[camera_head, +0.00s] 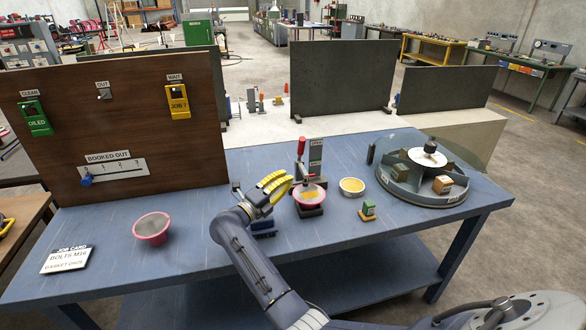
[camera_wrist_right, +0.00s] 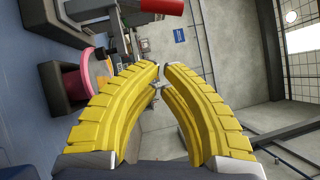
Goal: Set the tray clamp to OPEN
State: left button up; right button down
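The tray clamp stands at the back middle of the blue table in the head view, with an upright red handle (camera_head: 301,147) beside a grey label plate (camera_head: 316,150) whose text is too small to read. A pink-rimmed bowl (camera_head: 309,195) with yellow contents sits on a dark base in front of it. My right gripper (camera_head: 287,181) has yellow fingers and is just left of this bowl, apart from the handle. In the wrist view its fingertips (camera_wrist_right: 161,68) nearly meet, with nothing held; the red handle (camera_wrist_right: 162,6) is at the top edge. My left gripper is not visible.
A brown board (camera_head: 125,130) with tags and a slider stands at left. A pink bowl (camera_head: 152,229) and job card (camera_head: 65,260) are front left. A metal bowl (camera_head: 352,187), a small green block (camera_head: 368,209) and a round carousel (camera_head: 424,184) are to the right.

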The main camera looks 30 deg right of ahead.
jog(key=r, duration=0.2)
send_over(304, 170)
jog(key=s+a, duration=0.3)
jog(key=s, duration=0.1)
jog(key=shift+w+d+r, duration=0.1)
jog(key=shift+w+d, duration=0.35)
jog(key=shift+w, duration=0.2)
jog(key=shift+w+d+r, duration=0.1)
jog(key=shift+w+d, duration=0.35)
jog(key=shift+w, duration=0.15)
jog(key=shift+w+d+r, duration=0.15)
jog(key=shift+w+d, duration=0.2)
jog(key=shift+w, duration=0.3)
jog(key=shift+d+r, duration=0.15)
